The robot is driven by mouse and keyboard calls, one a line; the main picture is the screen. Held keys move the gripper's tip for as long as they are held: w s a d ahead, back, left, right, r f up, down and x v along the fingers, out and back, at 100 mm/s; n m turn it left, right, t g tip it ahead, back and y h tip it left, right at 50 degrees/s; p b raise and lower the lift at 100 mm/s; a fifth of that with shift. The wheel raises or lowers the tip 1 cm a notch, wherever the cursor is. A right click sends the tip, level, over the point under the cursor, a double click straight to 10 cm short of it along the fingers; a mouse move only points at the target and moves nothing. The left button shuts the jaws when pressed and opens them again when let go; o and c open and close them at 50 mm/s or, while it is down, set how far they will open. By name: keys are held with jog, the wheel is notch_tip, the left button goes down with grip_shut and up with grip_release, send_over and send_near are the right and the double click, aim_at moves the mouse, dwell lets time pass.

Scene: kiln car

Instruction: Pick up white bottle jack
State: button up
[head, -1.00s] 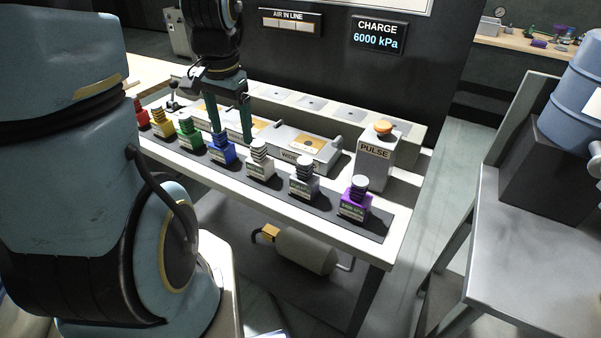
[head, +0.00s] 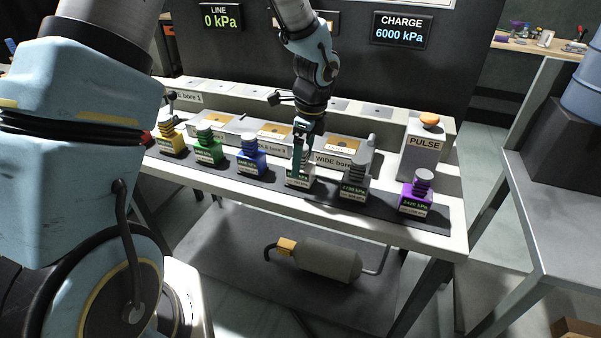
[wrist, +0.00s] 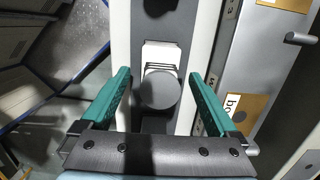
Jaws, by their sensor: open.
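The white bottle jack (head: 301,183) stands upright on the dark strip along the front of the bench, between the blue jack (head: 251,161) and the grey jack (head: 355,180). My gripper (head: 303,158) is over it, and its fingers hide much of the jack's upper part in the head view. In the wrist view the white jack (wrist: 161,52) shows its round grey top between the two green fingers (wrist: 159,78). The fingers are open, one on each side, with a gap to the jack on both sides.
Green (head: 208,150), yellow (head: 171,142) and purple (head: 416,198) jacks stand in the same row. Behind the row is a grey block with bores (head: 333,159). A PULSE box (head: 423,150) with an orange button stands at the right end.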

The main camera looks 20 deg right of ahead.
jog(key=f, duration=0.1)
jog(key=f+p, duration=0.1)
jog(key=f, duration=0.3)
jog(key=shift+w+a, duration=0.25)
jog(key=shift+a, duration=0.1)
jog(key=shift+c, duration=0.2)
grip_shut()
jog(key=shift+r, duration=0.1)
